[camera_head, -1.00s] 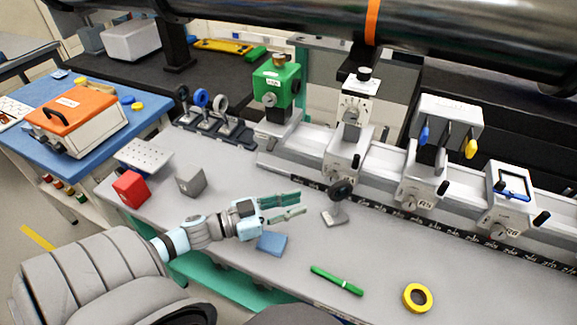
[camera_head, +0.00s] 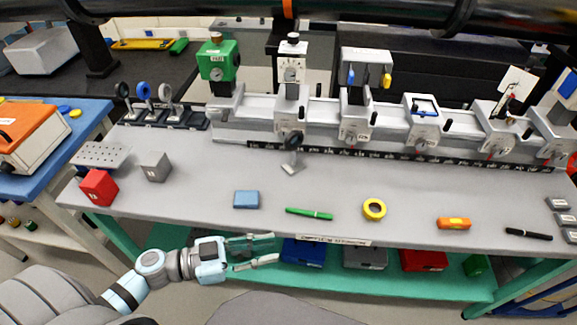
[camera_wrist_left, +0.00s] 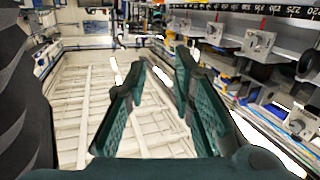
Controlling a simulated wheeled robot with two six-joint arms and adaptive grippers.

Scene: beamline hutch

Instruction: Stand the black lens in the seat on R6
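A black lens (camera_head: 293,141) stands upright on a short post with a flat grey foot, on the bench just in front of the rail. Another dark round lens (camera_head: 122,91) stands in the rack at the left. My left gripper (camera_head: 276,250) is open and empty, in front of the bench's front edge and well short of the lens. Its parted fingers also show in the left wrist view (camera_wrist_left: 160,64). My right gripper is out of view.
A blue block (camera_head: 246,200), green pen (camera_head: 309,213), yellow tape ring (camera_head: 374,209) and orange item (camera_head: 453,223) lie along the bench front. Other carriers flank R6. Bare bench lies between.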

